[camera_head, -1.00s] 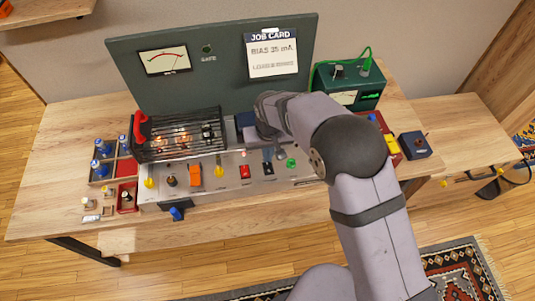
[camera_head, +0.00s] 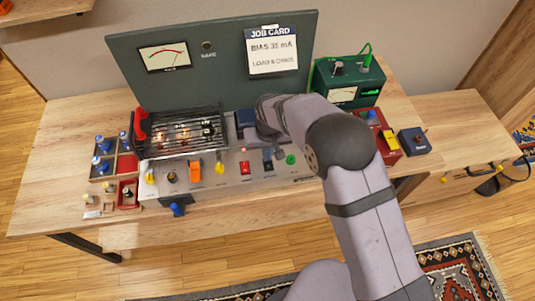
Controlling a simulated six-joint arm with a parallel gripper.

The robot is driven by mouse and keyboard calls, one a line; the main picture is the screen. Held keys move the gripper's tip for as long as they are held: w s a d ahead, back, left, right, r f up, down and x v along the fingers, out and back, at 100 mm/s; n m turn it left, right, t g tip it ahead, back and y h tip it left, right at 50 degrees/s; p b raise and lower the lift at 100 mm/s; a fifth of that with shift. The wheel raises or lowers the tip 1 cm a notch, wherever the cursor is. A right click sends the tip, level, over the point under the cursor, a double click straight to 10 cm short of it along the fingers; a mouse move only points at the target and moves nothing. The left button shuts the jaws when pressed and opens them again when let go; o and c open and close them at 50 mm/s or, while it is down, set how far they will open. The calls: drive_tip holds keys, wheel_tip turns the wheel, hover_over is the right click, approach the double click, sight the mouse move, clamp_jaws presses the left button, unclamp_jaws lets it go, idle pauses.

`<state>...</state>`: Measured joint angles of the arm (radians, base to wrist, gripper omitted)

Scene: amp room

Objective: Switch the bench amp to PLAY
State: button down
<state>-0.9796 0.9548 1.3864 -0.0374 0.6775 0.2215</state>
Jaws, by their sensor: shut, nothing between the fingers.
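The bench amp (camera_head: 215,178) is a grey chassis on the bench with a black wire cage (camera_head: 178,132) over glowing tubes at its left. Its front carries an orange switch (camera_head: 194,171), yellow knobs (camera_head: 219,168), a red rocker (camera_head: 245,167) and a green button (camera_head: 291,160). A small red light (camera_head: 243,149) shows on top. No PLAY label is readable. My gripper (camera_head: 273,158) is small in view, shut and empty, at the black switch (camera_head: 268,167) right of the red rocker. I cannot tell whether it touches. My arm hides part of the amp's right end.
A green panel with a meter (camera_head: 164,57) and job card (camera_head: 272,52) stands behind. A green meter box (camera_head: 348,80), a red box (camera_head: 378,133) and a blue box (camera_head: 414,142) stand right. Trays with blue-topped parts (camera_head: 101,163) lie left.

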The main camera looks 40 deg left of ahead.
drive_tip(key=shift+s+d, duration=0.2)
drive_tip(key=shift+d, duration=0.05)
drive_tip(key=shift+s+d+r+p, duration=0.15)
drive_tip(key=shift+s+d+p, duration=0.2)
drive_tip(key=shift+s, duration=0.05)
idle(0.3)
drive_tip(key=shift+r+p, duration=0.3)
drive_tip(key=shift+r, duration=0.1)
wheel_tip(320, 180, up, 13)
drive_tip(key=w+a+b, duration=0.1)
drive_tip(key=shift+b, duration=0.4)
drive_tip(key=shift+w+a, duration=0.1)
